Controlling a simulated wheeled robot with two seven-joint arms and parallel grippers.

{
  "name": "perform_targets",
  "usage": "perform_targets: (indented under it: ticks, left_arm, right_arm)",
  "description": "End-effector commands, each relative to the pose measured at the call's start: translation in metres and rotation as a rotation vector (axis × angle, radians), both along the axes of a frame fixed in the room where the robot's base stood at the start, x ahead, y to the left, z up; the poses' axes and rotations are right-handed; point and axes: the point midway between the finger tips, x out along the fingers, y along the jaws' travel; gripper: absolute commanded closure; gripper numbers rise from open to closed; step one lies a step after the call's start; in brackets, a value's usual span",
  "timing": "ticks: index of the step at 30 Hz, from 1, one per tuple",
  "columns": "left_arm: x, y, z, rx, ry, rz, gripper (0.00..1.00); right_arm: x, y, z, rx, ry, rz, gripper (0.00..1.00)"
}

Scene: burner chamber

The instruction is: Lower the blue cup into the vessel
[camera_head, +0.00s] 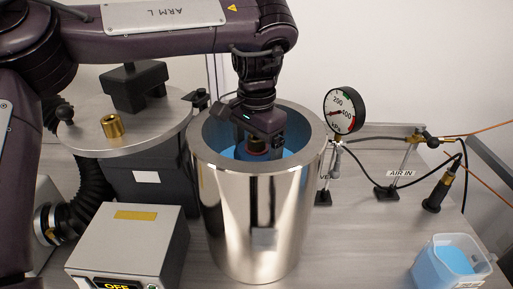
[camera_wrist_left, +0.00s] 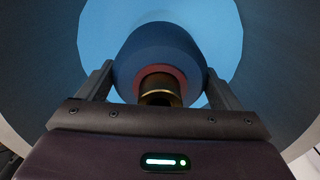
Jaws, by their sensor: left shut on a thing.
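The vessel (camera_head: 225,200) is a tall, shiny metal cylinder with a thick rim, open at the top. Light blue liquid shows inside it, and in the left wrist view the liquid (camera_wrist_left: 100,30) lies behind the cup. My left gripper (camera_head: 257,143) reaches down into the vessel's mouth. In the left wrist view the gripper (camera_wrist_left: 160,75) is shut on the blue cup (camera_wrist_left: 158,42), with a finger on each side. The cup is dark blue with a reddish ring and a brass piece at its near end. In the head view the gripper mostly hides it. I cannot tell whether it touches the liquid.
A pressure gauge (camera_head: 343,110) stands close to the vessel's right. A round metal plate (camera_head: 160,130) with a brass fitting (camera_head: 112,126) is at left. A grey box (camera_head: 130,245) reading OFF stands front left. A clear tub (camera_head: 440,270) with blue contents is front right.

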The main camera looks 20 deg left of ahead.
Motion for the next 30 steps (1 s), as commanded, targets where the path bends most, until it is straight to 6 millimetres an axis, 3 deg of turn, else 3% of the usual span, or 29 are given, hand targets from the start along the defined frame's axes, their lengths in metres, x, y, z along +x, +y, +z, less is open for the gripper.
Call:
perform_targets:
  ticks: [16,17,20,26,30]
  left_arm:
    - [0.0,0.0,-0.012,-0.001,-0.003,0.0,0.76]
    - [0.0,0.0,-0.011,-0.001,-0.003,0.0,0.12]
    - [0.0,0.0,-0.011,-0.001,-0.002,0.0,0.0]
    - [0.0,0.0,-0.013,0.002,0.001,0.0,0.0]
    - [0.0,0.0,-0.001,0.002,-0.002,0.0,0.0]
  right_arm:
    - [0.0,0.002,-0.006,0.002,0.0,-0.001,0.64]
    - [0.0,0.002,-0.005,0.002,0.0,-0.001,0.64]
    - [0.0,0.002,-0.005,0.003,0.0,-0.001,0.64]
    - [0.0,0.002,-0.005,0.003,0.0,-0.001,0.64]
    - [0.0,0.002,-0.004,0.003,0.0,-0.001,0.64]
